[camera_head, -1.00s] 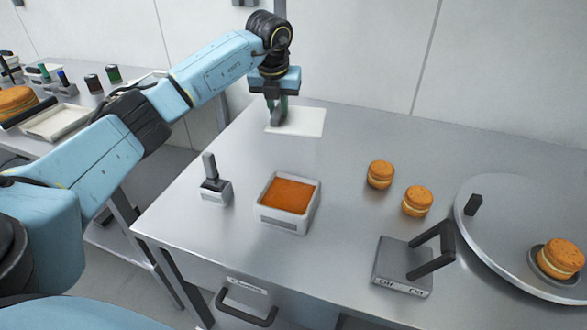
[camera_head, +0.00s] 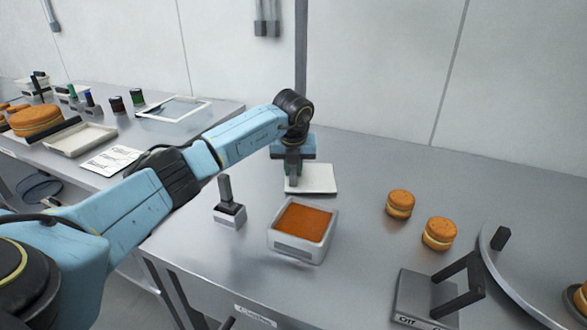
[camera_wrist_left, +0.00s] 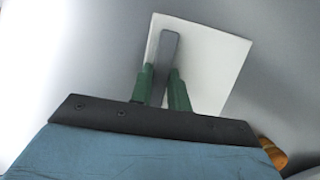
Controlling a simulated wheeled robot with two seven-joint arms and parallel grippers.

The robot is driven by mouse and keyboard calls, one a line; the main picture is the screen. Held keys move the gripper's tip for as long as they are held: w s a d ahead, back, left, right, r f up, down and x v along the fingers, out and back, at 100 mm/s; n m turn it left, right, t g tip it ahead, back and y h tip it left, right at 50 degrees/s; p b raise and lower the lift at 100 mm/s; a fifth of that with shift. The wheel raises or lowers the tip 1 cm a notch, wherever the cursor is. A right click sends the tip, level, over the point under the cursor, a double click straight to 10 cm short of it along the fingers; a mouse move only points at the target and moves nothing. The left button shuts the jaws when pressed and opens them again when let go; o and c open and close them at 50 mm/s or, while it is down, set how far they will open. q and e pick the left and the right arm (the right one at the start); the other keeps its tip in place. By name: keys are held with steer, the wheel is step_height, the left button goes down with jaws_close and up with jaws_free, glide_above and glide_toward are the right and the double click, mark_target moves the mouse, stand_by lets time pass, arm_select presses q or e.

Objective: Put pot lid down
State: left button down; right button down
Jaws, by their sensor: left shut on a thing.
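The pot lid (camera_head: 321,181) is a flat white square plate with an upright grey handle. My left gripper (camera_head: 293,170) has its green fingers around that handle. In the left wrist view the handle (camera_wrist_left: 170,45) stands between the two fingertips (camera_wrist_left: 162,82), with the white lid plate (camera_wrist_left: 215,65) beyond. In the head view the lid is just behind the square white pot (camera_head: 298,250), which is open and filled with orange. I cannot tell whether the lid touches the table. My right gripper does not show.
A small block with an upright grey handle (camera_head: 228,213) stands left of the pot. Two round filled pastries (camera_head: 400,204) (camera_head: 438,234) lie to the right. A switch box (camera_head: 425,297) and a round plate (camera_head: 525,280) are at the lower right. A side table at left holds trays (camera_head: 80,140).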

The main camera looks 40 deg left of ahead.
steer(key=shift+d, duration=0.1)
arm_select(q)
steer(key=shift+f, duration=0.15)
steer(key=c, duration=1.3)
jaws_free()
steer(key=shift+c, duration=0.2)
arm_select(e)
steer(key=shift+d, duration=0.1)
